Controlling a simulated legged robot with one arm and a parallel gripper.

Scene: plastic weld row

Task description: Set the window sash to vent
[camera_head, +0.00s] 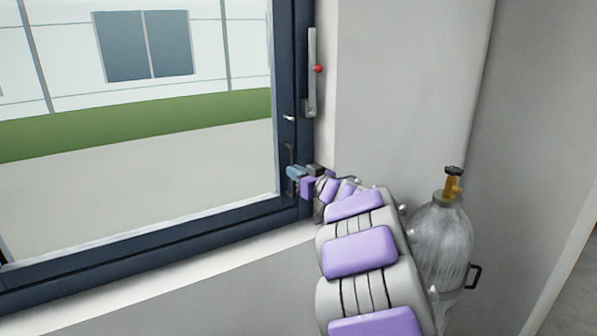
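The window sash (150,237) has a dark blue frame around a large clear pane and fills the left of the view. Its right upright ends by the grey wall. A small dark upright handle (290,154) is on that upright, low down, with a small silver piece (289,118) above it. My gripper (293,173) is at the lower end of the handle, close to the frame. The fingers are small and partly overlapped by the wrist, so I cannot tell whether they touch or hold the handle.
A light grey upright strip with a red knob (318,69) is at the window's right edge, above my gripper. A grey gas cylinder (442,245) with a brass valve stands right of my arm. A pale sill (150,285) runs below the sash. The wall at upper right is bare.

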